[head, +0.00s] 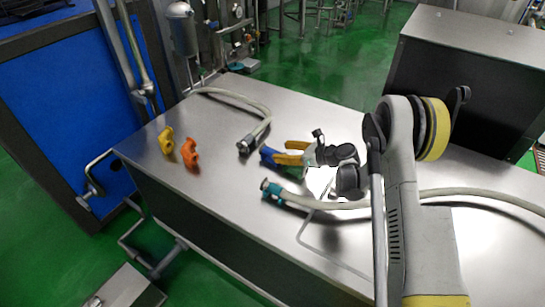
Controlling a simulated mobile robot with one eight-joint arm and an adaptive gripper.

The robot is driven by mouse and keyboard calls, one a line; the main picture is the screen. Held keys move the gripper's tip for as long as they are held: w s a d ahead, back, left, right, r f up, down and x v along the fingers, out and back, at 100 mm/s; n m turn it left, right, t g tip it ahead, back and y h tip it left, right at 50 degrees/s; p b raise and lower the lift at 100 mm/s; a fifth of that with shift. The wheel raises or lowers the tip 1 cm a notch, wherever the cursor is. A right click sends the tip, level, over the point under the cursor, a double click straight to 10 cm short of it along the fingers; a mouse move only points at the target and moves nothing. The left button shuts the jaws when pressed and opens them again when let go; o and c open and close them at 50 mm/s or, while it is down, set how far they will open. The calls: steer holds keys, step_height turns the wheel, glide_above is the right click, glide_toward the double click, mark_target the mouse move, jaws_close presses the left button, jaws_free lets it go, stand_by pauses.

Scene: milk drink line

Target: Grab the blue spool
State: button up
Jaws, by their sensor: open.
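The blue spool (268,156) lies on the steel table, near the middle of the head view. Only its left part shows clearly; the rest is partly hidden behind my gripper. My gripper (287,155) is at the end of my arm, with yellow-orange fingers close to the right side of the spool. The fingers are open. I cannot tell whether they touch the spool or whether it lies between them.
A yellow piece (166,141) and an orange piece (190,153) lie on the table to the left. A hose (243,98) curves behind; another hose (335,204) with a teal end fitting (272,190) runs in front. The table (220,205) is bare at the front left.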

mark_target(272, 150)
steer(key=b+x, duration=0.2)
steer(key=x, duration=0.2)
steer(key=shift+w+a+f, duration=0.2)
steer(key=shift+r, duration=0.1)
jaws_close()
